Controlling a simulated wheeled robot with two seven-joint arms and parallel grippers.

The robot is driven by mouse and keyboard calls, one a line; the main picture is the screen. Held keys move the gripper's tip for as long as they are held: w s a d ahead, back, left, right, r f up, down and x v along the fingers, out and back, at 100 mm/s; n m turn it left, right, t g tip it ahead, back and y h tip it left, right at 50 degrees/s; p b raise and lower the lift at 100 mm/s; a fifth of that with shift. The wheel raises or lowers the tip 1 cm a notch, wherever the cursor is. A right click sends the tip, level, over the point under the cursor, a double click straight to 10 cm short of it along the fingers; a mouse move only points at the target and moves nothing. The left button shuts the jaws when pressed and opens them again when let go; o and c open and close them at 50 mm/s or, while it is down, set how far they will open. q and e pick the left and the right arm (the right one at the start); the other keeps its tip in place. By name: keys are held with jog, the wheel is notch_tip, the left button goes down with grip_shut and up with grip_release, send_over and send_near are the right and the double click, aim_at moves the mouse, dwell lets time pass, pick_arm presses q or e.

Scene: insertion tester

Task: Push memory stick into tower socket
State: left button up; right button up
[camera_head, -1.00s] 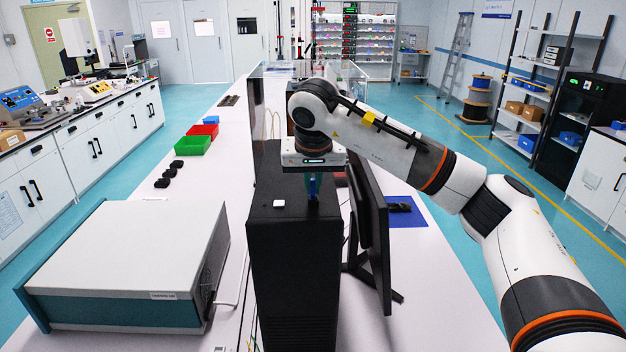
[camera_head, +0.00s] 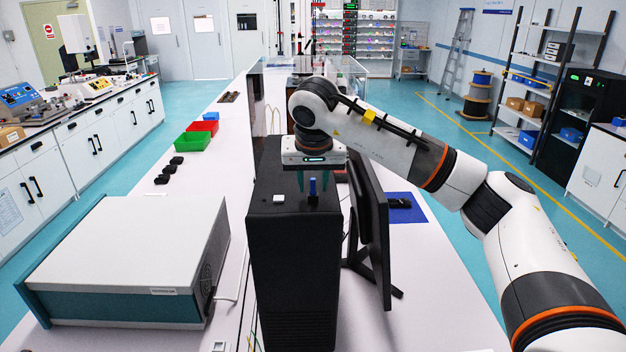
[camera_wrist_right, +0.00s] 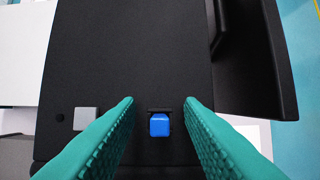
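The memory stick (camera_head: 312,187) is blue and stands upright on the top of the black computer tower (camera_head: 293,255). In the right wrist view the blue stick (camera_wrist_right: 160,124) sits at a dark slot, the tower socket (camera_wrist_right: 159,110), with its end toward the camera. My right gripper (camera_head: 314,180) is above the tower top; its teal fingers are spread on both sides of the stick, with gaps between, in the right wrist view (camera_wrist_right: 160,104). It is open and empty. How deep the stick sits in the socket is hard to tell. My left gripper is not in view.
A white square button (camera_head: 279,198) is on the tower top left of the stick. A monitor (camera_head: 371,225) stands close on the right. A large white and teal instrument (camera_head: 130,262) is on the left. Green (camera_head: 192,143) and red bins lie farther back.

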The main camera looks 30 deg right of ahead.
jog(key=b+v, duration=0.2)
jog(key=v, duration=1)
